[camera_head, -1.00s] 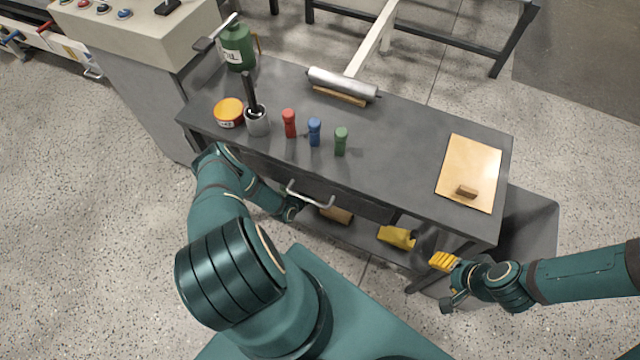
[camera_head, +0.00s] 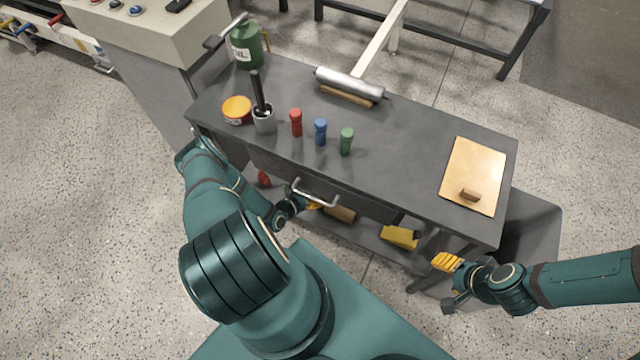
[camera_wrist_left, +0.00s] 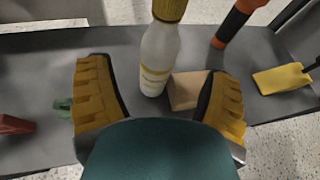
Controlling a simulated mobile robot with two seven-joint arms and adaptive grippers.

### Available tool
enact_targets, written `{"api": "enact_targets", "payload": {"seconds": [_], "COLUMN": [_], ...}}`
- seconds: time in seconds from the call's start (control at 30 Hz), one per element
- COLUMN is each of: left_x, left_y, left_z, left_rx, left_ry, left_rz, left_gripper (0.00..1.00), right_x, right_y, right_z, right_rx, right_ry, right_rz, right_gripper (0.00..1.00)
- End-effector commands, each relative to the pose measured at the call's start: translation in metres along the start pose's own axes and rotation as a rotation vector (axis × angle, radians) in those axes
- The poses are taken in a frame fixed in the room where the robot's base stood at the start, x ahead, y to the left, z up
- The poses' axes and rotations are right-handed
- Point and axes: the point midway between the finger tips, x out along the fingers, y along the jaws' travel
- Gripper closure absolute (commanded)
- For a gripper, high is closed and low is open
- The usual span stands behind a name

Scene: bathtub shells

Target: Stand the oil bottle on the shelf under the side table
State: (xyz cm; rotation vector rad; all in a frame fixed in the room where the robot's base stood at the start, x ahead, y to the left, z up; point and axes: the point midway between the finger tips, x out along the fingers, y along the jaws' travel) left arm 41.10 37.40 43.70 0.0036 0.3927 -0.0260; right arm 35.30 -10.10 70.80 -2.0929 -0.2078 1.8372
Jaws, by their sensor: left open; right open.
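A white bottle with a yellow cap and yellow bands, which I take for the oil bottle (camera_wrist_left: 158,55), stands upright on the dark shelf (camera_wrist_left: 40,65) under the side table (camera_head: 400,140). My left gripper (camera_wrist_left: 157,95) is open, with its yellow fingers to either side of the bottle's lower part and nearer the camera, apart from it. In the head view my left gripper (camera_head: 313,206) is mostly hidden below the drawer handle, and the bottle is hidden by the table. My right gripper (camera_head: 446,262) is open and empty near the table's front right leg.
On the shelf are a wooden block (camera_wrist_left: 188,90), an orange-and-black tool (camera_wrist_left: 235,22), a yellow item (camera_wrist_left: 282,78) and a red item (camera_wrist_left: 14,125). A drawer handle (camera_head: 315,195) juts out above my left gripper. A green can (camera_head: 247,45) and shakers stand on the tabletop.

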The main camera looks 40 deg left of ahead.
Motion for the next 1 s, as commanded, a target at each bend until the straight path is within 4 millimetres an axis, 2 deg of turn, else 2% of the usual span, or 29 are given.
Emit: {"api": "enact_targets", "payload": {"seconds": [0.1,0.3,1.0], "left_x": [-0.022,-0.043,-0.047], "left_y": [0.000,0.000,0.000], "left_z": [0.001,0.000,-0.001], "left_rx": [0.000,0.000,0.001], "left_ry": [0.001,0.001,0.000], "left_rz": [0.001,-0.001,0.000], "left_gripper": [0.20,0.20,0.20], "right_x": [-0.004,-0.006,-0.006], "right_y": [-0.002,-0.002,-0.002], "right_z": [0.000,0.001,0.001], "right_rx": [0.000,0.000,0.000], "right_ry": [-0.002,-0.003,-0.003], "right_rz": [0.000,0.000,0.000], "right_gripper": [0.44,0.44,0.44]}}
